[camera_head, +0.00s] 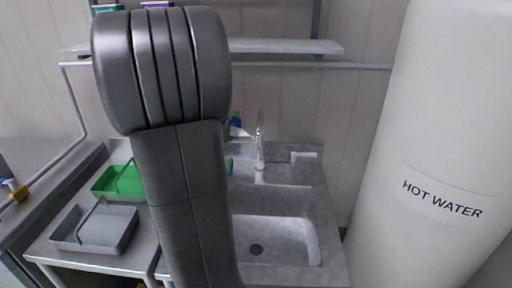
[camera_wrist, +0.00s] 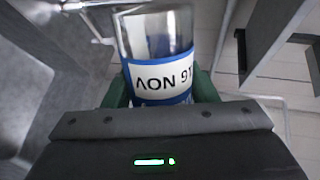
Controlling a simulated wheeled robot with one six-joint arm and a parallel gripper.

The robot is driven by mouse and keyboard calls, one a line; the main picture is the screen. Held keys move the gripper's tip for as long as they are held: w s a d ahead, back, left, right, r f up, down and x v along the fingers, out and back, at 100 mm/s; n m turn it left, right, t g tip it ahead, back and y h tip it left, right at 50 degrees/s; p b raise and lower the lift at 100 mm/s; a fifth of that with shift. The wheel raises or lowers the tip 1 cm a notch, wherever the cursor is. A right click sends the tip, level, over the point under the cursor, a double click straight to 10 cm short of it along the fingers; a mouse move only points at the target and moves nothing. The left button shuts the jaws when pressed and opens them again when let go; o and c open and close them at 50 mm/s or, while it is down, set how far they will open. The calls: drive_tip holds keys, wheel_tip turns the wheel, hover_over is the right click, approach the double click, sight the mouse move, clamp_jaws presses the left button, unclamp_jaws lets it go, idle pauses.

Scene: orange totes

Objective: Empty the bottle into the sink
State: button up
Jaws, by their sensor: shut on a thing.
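In the wrist view, my gripper (camera_wrist: 160,88) has its green fingers closed on both sides of a clear bottle (camera_wrist: 158,35). The bottle has a white label with blue bands, and its lettering reads upside down. My arm hides the sink's left part, and the bottle cannot be made out clearly there.
A chrome faucet (camera_head: 260,145) stands behind the basin. A green tray (camera_head: 112,183) and a grey tray (camera_head: 75,240) sit on the counter at left. A large white hot water tank (camera_head: 430,150) stands close at right. A shelf (camera_head: 285,46) runs along the wall above.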

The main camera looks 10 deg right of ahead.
drive_tip(key=shift+s+d+r+m+b, duration=0.15)
drive_tip(key=shift+r+m+b, duration=0.15)
drive_tip(key=shift+r+m, duration=0.3)
drive_tip(key=shift+t+y, duration=0.3)
drive_tip(key=shift+w, duration=0.25)
drive_tip(key=shift+a, duration=0.2)
drive_tip(key=shift+s+d+r+m+b, duration=0.1)
drive_tip(key=shift+d+r+m+b, duration=0.05)
drive_tip(key=shift+r+m+b, duration=0.45)
idle(0.5)
drive_tip(key=shift+s+d+r+m+t, duration=0.2)
drive_tip(key=shift+m+t, duration=0.1)
drive_tip(key=shift+m, duration=0.2)
